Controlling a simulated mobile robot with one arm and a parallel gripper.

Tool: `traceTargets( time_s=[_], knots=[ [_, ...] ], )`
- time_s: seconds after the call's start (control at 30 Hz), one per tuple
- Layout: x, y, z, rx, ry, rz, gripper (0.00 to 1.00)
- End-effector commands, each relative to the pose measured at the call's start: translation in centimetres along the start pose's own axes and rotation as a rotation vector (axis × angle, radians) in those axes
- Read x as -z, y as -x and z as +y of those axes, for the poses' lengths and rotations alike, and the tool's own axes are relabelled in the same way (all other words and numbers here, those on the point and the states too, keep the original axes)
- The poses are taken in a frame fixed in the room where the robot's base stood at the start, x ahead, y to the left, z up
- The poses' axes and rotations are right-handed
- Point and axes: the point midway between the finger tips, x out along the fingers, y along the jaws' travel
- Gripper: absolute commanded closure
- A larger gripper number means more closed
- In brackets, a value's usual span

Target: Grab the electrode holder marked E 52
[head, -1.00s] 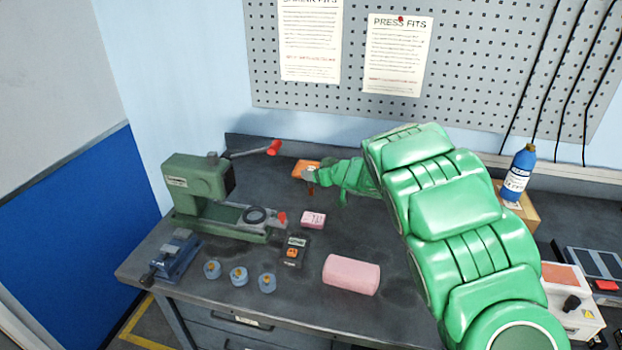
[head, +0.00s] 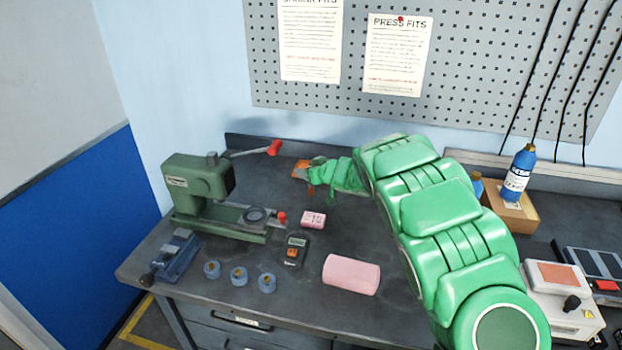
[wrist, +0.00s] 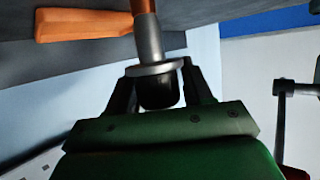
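In the wrist view, an electrode holder (wrist: 149,40) has a grey shaft, a round flange, a black end and a copper-coloured part leaving the top edge. The black fingers of my gripper (wrist: 158,80) stand on both sides of its black end, close to the flange. Whether they press on it is not clear. In the head view, my gripper (head: 306,172) is at the back of the bench, over an orange item (head: 301,166). A small brown part (head: 310,190) shows just below it. I cannot read any E 52 marking.
A green press (head: 205,190) stands left on the bench (head: 220,310), with a blue vise (head: 176,255) before it. Several blue round pieces (head: 239,276), a dark meter (head: 296,248), a small pink block (head: 313,219) and a larger one (head: 351,274) lie in front. A blue bottle (head: 517,178) stands right.

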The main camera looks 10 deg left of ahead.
Motion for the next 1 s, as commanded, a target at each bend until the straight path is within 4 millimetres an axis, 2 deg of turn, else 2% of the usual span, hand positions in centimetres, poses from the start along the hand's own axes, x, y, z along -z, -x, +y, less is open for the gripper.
traceTargets(
  time_s=[0.03,0.3,0.63,0.87,1.0],
  knots=[
    [0.0,0.0,0.0,0.0,0.0,0.0,0.58],
    [0.0,0.0,0.0,0.0,0.0,0.0,0.99],
    [0.4,0.2,0.0,0.0,0.0,0.0,0.99],
    [3.1,1.3,0.0,-0.001,0.002,0.002,0.99],
    [3.7,2.6,-0.5,-0.001,0.001,0.0,0.99]
  ],
)
